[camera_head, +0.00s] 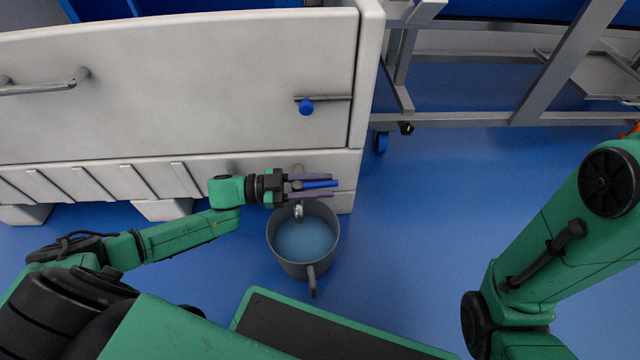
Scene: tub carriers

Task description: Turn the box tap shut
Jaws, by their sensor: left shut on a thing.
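The box tap (298,212) sits low on the front of the large pale box (190,90), near its right end. Its metal spout points down over a grey jug. The blue tap lever (322,184) points to the right, roughly along the box front. My left gripper (332,186) comes in from the left and is shut on this lever, one purple finger on each side. The tap body behind the fingers is partly hidden. I cannot tell whether water is running. My right arm shows at the right, but its gripper is out of view.
The grey jug (274,236) stands under the spout with its handle toward me and blue-grey liquid inside. A metal wheeled frame (470,120) stands at the upper right. Blue floor (430,210) is clear right of the jug.

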